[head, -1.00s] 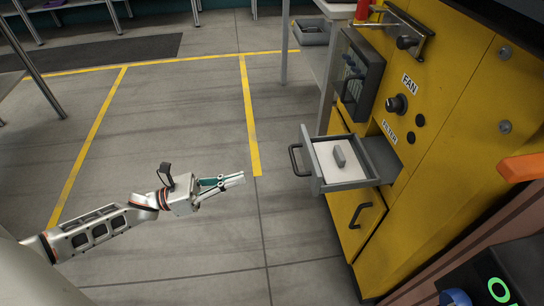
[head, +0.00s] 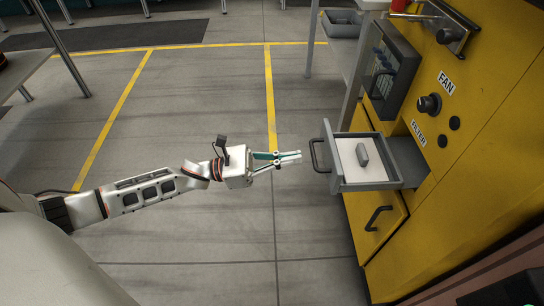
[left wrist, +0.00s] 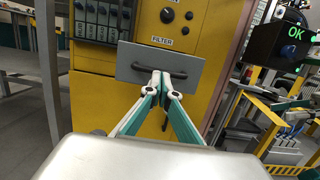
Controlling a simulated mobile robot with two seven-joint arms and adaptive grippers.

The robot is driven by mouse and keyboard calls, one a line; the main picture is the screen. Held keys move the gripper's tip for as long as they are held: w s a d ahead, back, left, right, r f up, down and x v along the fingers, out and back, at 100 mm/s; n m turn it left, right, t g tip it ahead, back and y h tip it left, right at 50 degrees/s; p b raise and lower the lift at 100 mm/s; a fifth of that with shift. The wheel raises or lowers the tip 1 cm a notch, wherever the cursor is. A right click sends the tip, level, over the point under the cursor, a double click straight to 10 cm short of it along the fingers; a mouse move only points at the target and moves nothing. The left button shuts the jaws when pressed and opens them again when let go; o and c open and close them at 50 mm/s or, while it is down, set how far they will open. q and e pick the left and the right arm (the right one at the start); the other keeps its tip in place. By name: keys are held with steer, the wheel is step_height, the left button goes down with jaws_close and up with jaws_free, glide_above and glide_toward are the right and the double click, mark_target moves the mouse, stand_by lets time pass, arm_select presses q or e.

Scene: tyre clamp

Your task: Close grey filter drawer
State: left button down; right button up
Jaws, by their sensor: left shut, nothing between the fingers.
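The grey filter drawer (head: 371,187) stands open, pulled out to the left from the yellow machine (head: 455,150) below the FILTER label (head: 418,133). A white sheet with a grey block (head: 362,154) lies inside it. Its dark handle (head: 318,155) is on the front panel. My left gripper (head: 299,157) is shut and empty, a little left of the handle and pointing at it. In the left wrist view the drawer front (left wrist: 190,70) faces me, with the shut fingertips (left wrist: 160,80) in front of its handle. My right gripper is not in view.
A lower yellow drawer with a handle (head: 379,217) is shut under the filter drawer. A dark panel (head: 392,72) and a fan knob (head: 429,104) are on the machine above. The grey floor left of the machine is clear.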

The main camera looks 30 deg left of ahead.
arm_select(q)
steer(key=shift+x, duration=1)
